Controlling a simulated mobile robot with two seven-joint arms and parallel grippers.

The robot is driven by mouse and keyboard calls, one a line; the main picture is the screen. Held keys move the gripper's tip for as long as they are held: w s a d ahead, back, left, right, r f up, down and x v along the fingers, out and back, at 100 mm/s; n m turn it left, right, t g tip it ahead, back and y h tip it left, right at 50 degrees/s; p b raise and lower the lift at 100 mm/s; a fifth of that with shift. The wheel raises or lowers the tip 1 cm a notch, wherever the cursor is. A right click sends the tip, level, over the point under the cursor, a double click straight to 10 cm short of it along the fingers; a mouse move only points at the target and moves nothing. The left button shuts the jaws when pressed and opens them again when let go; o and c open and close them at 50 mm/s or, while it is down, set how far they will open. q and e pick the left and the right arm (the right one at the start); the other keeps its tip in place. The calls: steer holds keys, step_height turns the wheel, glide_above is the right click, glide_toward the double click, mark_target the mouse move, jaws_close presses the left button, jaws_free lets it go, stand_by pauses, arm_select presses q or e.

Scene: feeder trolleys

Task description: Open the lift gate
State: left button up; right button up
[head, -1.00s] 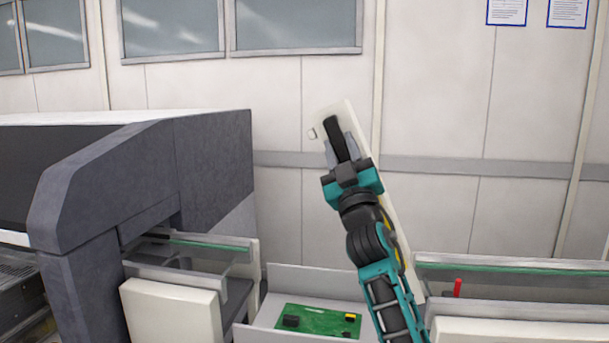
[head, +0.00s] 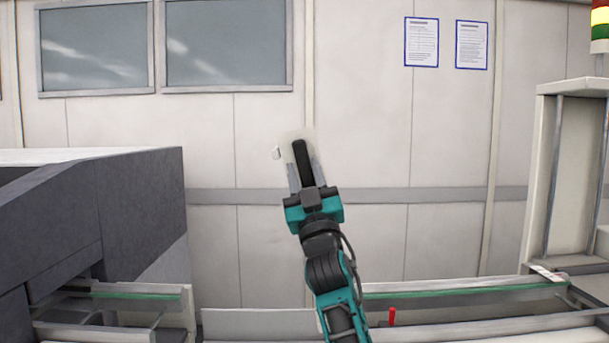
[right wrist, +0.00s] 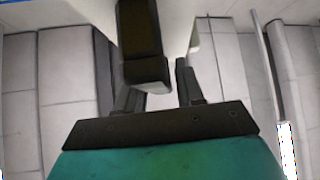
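The lift gate (head: 289,147) is a pale narrow panel standing raised and close to upright; most of it is hidden behind my right arm. Its dark bar handle (head: 303,160) is near its top end. My right gripper (head: 304,166) has its fingers on either side of the handle. In the right wrist view the handle (right wrist: 141,45) lies between the fingers (right wrist: 160,75), with a gap to the right finger; the left fingertip is partly hidden behind the handle. My left gripper is not in view.
A dark grey machine (head: 140,215) stands at the left, with a short conveyor section (head: 150,293) beside it. A conveyor with a green strip (head: 470,290) and a red lever (head: 392,317) runs at the right. A tall white frame (head: 545,185) is far right.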

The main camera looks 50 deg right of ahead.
steer(key=shift+o, duration=1.3)
steer(key=shift+s+a+f, duration=0.2)
steer(key=shift+a+f, duration=0.05)
steer(key=shift+f, duration=0.3)
steer(key=b+v, duration=0.3)
steer(key=v, duration=0.8)
steer(key=shift+s+a, duration=0.15)
steer(key=shift+s, duration=0.25)
steer(key=shift+f, duration=0.15)
